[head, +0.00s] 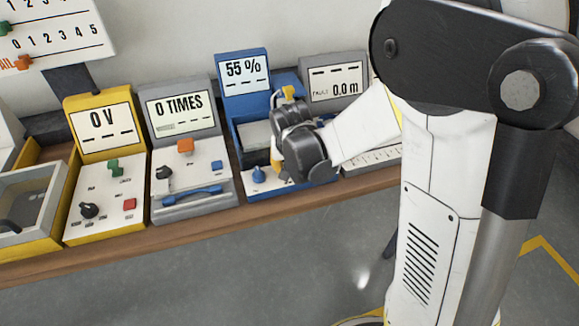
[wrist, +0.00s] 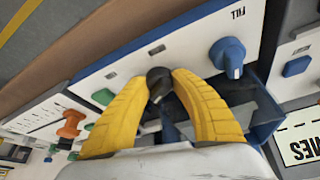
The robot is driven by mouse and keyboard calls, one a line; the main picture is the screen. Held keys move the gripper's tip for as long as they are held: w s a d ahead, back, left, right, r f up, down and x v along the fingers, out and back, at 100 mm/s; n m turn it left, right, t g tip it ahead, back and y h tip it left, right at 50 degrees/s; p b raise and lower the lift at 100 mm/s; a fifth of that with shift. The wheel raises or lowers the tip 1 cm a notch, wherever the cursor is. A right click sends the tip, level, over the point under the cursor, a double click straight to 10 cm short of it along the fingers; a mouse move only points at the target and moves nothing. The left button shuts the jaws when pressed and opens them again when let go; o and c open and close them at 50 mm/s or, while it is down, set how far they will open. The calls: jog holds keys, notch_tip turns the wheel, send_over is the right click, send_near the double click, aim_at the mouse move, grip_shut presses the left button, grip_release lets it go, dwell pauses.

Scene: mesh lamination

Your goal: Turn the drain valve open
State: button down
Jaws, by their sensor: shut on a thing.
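The blue station (head: 238,118) with a "55 %" display (head: 246,76) stands on the bench in the head view. My yellow gripper fingers (wrist: 160,82) are shut on a dark knob (wrist: 158,80) on its white front panel (wrist: 190,45), one finger on each side. I take this knob for the drain valve; I cannot read a label for it. A blue knob (wrist: 228,57) marked "FILL" sits to its right in the wrist view, apart from the fingers. In the head view my gripper (head: 278,150) and wrist hide the dark knob.
A grey "0 TIMES" station (head: 196,208) and a yellow "0 V" station (head: 76,232) stand left of the blue one. A grey "0.0 m" station (head: 335,78) stands to its right, partly behind my arm. The bench edge (head: 120,253) runs in front; the floor there is clear.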

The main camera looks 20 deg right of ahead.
jog(key=shift+w, duration=0.15)
dwell(0.4)
jog(key=c, duration=1)
grip_release()
jog(key=v, duration=1.2)
